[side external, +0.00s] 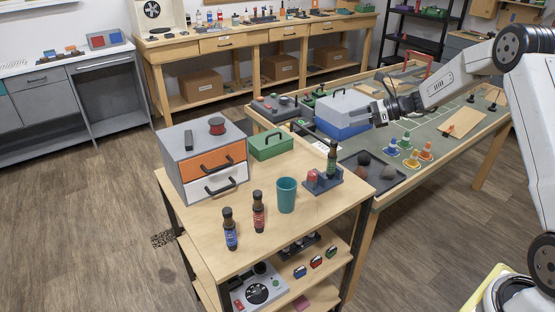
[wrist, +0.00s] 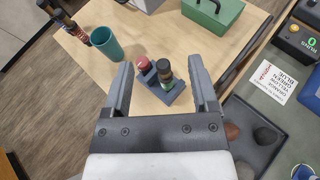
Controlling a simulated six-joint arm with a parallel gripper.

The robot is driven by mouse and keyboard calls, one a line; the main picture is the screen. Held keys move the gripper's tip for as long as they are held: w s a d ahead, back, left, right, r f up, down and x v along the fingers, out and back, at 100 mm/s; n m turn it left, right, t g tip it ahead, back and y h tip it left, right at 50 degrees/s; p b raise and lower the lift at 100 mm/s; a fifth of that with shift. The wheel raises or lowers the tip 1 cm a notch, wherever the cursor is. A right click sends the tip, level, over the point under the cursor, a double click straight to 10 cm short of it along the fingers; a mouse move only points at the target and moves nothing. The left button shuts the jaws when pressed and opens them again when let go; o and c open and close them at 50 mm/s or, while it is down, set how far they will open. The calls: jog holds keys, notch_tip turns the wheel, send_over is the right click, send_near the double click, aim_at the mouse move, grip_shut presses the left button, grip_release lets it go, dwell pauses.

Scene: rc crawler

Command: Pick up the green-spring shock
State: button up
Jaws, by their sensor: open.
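The green-spring shock (side external: 332,158) stands upright, dark-capped, in a blue-grey stand (side external: 322,183) at the right edge of the wooden cart top. In the wrist view the shock (wrist: 166,75) appears from above, between and beyond my fingers. My gripper (side external: 379,113) is open and empty, raised to the right of the shock; in the wrist view my gripper (wrist: 161,75) has its fingers wide apart. A red-topped piece (side external: 312,178) sits in the same stand. The red-spring shock (side external: 258,212) and blue-spring shock (side external: 230,231) stand upright at the cart's front.
A teal cup (side external: 287,195) stands left of the stand. A green toolbox (side external: 270,145) and a drawer box (side external: 203,160) are behind it. A black tray (side external: 370,178) with rocks lies on the green-topped table to the right. Bare wood lies in front of the stand.

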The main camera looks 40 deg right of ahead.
send_near(332, 160)
jog(key=w+a+r, duration=0.1)
jog(key=w+r, duration=0.2)
jog(key=w, duration=0.1)
jog(key=x, duration=0.8)
jog(key=shift+s+a, duration=0.2)
jog(key=shift+s, duration=0.05)
jog(key=shift+f, duration=0.15)
grip_shut()
